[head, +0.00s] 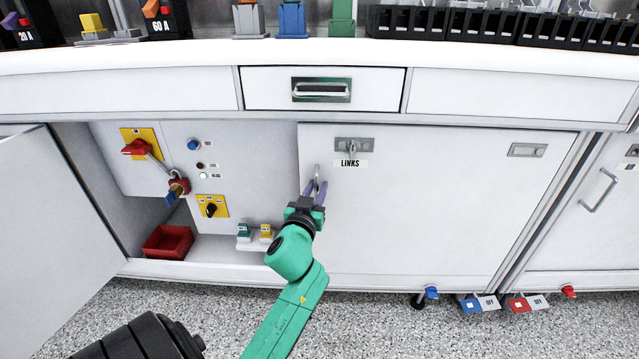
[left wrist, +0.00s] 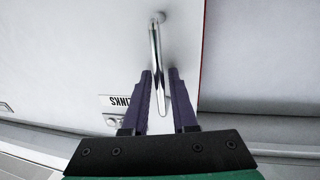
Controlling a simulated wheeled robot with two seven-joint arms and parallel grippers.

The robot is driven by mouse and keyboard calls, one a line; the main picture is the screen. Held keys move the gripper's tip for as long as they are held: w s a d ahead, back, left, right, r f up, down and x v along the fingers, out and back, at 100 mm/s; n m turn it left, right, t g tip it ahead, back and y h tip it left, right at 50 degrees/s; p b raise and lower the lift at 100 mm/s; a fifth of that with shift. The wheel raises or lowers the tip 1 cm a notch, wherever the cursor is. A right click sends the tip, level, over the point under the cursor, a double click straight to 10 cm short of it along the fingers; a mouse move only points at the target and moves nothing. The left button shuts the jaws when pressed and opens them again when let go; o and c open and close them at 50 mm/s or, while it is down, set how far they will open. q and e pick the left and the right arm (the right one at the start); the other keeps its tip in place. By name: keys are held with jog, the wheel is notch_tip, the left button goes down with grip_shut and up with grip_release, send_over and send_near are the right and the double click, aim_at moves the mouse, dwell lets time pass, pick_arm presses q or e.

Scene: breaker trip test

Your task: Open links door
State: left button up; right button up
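The white links door (head: 450,210) carries a LINKS label (head: 350,163) and looks shut. Its upright metal bar handle (head: 317,174) is near the door's left edge. My left gripper (head: 316,188), with purple fingers, is at this handle. In the left wrist view, the handle (left wrist: 156,50) runs down between the two fingertips of the left gripper (left wrist: 161,75). The fingers are apart, one on each side of the bar, with narrow gaps showing. The door's edge shows just right of the handle there. My right gripper is not in view.
A door (head: 60,215) stands open at left, baring a panel with a red switch (head: 136,147), a padlock (head: 178,187) and a red bin (head: 167,242). A latch plate (head: 354,145) sits above the label. Blue (head: 470,304) and red (head: 519,304) tagged pieces are low at right.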

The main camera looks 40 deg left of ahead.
pick_arm(q)
jog(key=shift+s+r, duration=0.1)
jog(key=shift+s, duration=0.05)
jog(key=shift+c, duration=0.9)
grip_shut()
